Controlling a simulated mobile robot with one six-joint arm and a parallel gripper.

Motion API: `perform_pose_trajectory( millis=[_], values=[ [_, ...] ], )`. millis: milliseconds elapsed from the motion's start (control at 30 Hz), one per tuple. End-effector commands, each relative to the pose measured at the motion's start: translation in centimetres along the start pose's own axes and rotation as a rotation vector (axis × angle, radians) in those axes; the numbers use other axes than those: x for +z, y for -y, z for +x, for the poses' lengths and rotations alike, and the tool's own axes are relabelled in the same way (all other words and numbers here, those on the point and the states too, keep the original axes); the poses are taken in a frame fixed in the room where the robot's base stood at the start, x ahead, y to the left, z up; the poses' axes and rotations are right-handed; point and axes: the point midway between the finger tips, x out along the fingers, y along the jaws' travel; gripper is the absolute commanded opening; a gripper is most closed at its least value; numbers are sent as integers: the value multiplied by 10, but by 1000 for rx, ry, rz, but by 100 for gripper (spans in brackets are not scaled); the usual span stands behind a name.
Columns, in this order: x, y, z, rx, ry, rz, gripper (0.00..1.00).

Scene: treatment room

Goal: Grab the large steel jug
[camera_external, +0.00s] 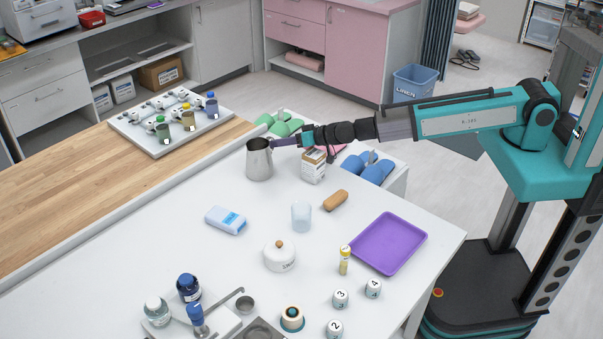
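The large steel jug (258,164) stands upright near the far edge of the white table, next to the wooden counter. My gripper (276,143) is at the jug's upper right side, by its rim, reaching in from the right. The fingers are small and dark here, and I cannot tell whether they are open or shut, or whether they touch the jug. The jug's handle is not clear in this view.
A white box (314,168) stands just right of the jug, below my arm. Blue slippers (368,168), a brown brush-like block (335,201), a clear cup (301,216), a white lidded pot (279,257) and a purple tray (389,244) lie around.

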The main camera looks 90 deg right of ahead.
Motion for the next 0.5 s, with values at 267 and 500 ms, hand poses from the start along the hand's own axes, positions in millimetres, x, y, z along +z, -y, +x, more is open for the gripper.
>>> perform_pose_trajectory(
  millis=[267, 500],
  values=[
    [0, 0, 0, 0, 0, 0, 28],
    [0, 0, 0, 0, 0, 0, 28]
  ],
)
